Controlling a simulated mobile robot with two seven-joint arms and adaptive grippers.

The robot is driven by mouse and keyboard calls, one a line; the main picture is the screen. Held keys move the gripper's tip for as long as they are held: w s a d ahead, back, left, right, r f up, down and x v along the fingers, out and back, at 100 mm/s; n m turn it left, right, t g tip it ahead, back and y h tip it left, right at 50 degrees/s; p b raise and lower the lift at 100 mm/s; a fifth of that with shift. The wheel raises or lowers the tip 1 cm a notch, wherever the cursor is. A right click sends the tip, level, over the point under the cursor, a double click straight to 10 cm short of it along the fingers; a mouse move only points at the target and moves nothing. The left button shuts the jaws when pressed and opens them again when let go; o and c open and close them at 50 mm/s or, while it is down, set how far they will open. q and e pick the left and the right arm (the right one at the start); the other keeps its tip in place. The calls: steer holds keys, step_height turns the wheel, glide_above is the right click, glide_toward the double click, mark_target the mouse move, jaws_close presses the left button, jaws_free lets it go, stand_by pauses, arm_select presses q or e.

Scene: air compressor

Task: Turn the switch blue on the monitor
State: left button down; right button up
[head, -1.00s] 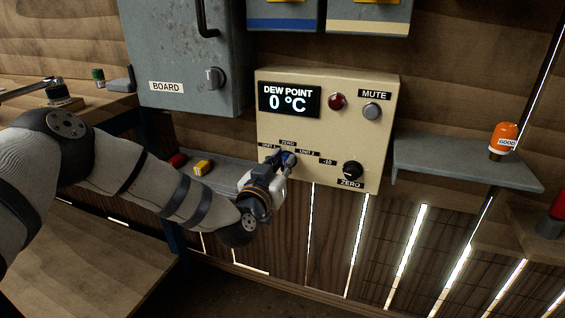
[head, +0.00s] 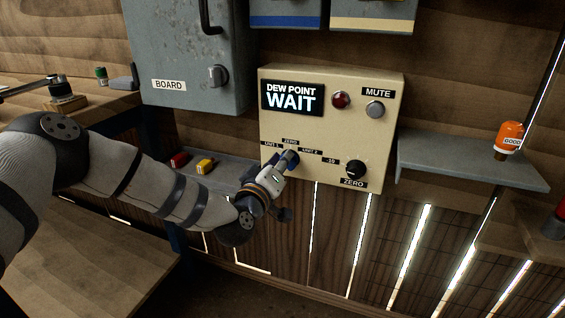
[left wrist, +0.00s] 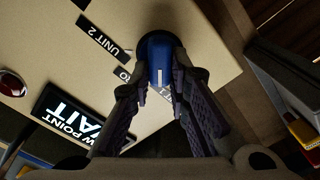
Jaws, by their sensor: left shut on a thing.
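The monitor (head: 330,120) is a beige box on the wooden wall, and its display (head: 291,97) reads "DEW POINT WAIT". The blue switch (left wrist: 158,58) is a round knob with a white mark, low on the monitor's left side, by labels ZERO, UNIT 1 and UNIT 2. My left gripper (left wrist: 160,90) is shut on the blue switch, with a finger on either side of it. In the head view my left gripper (head: 283,168) partly hides the switch. My right gripper is not in view.
A black ZERO knob (head: 355,169), a red lamp (head: 341,100) and a grey MUTE button (head: 375,109) are on the same monitor. A grey cabinet (head: 185,60) hangs at left.

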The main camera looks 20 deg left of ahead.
arm_select(q)
steer(key=shift+f+n, duration=0.1)
steer(key=shift+n, duration=0.4)
steer(key=c, duration=1.5)
jaws_free()
steer(key=s, duration=1.2)
steer(key=shift+a, duration=0.2)
